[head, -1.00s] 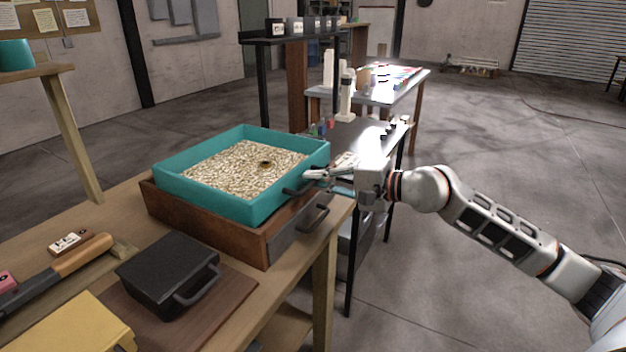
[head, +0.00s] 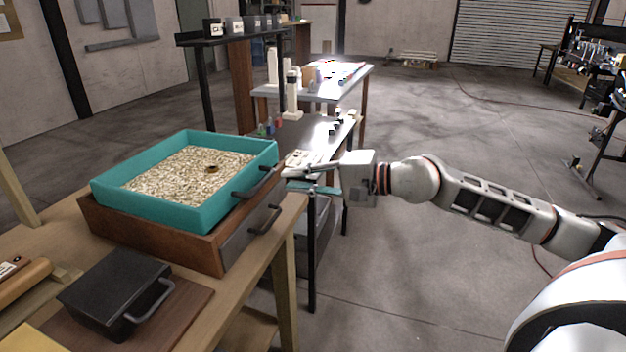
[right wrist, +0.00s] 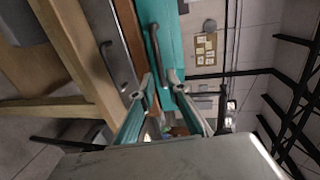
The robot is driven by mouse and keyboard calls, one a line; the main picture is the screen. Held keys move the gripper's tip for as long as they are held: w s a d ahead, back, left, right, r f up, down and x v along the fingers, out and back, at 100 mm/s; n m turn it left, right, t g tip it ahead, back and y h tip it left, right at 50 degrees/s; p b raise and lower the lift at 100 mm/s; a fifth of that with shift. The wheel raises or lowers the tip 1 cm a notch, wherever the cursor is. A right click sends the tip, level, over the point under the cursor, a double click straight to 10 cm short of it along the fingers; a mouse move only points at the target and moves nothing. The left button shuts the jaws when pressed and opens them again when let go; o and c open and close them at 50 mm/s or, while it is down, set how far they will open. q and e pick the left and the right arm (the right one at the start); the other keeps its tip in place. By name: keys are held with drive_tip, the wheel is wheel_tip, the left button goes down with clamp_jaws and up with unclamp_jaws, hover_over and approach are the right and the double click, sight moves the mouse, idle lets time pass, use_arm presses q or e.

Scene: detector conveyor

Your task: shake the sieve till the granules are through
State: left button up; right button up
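The sieve (head: 130,207) is a teal square tray holding pale granules (head: 185,177), with a small dark ring-like thing (head: 211,169) on top. It sits on a brown wooden box (head: 150,243) on the workbench. A dark handle (head: 254,184) is on the sieve's right side; it also shows in the right wrist view (right wrist: 154,50). My right gripper (head: 287,172) is just right of this handle. In the right wrist view its fingertips (right wrist: 160,80) are apart, near the handle's end, with nothing clearly held. My left gripper is not in view.
The box has a grey front with a handle (head: 266,220) below the sieve handle. A black case (head: 115,285) lies on a brown board at the front. A side table (head: 330,135) with small items stands behind my gripper. Open floor lies to the right.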

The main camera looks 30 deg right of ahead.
drive_tip(key=shift+v, duration=2)
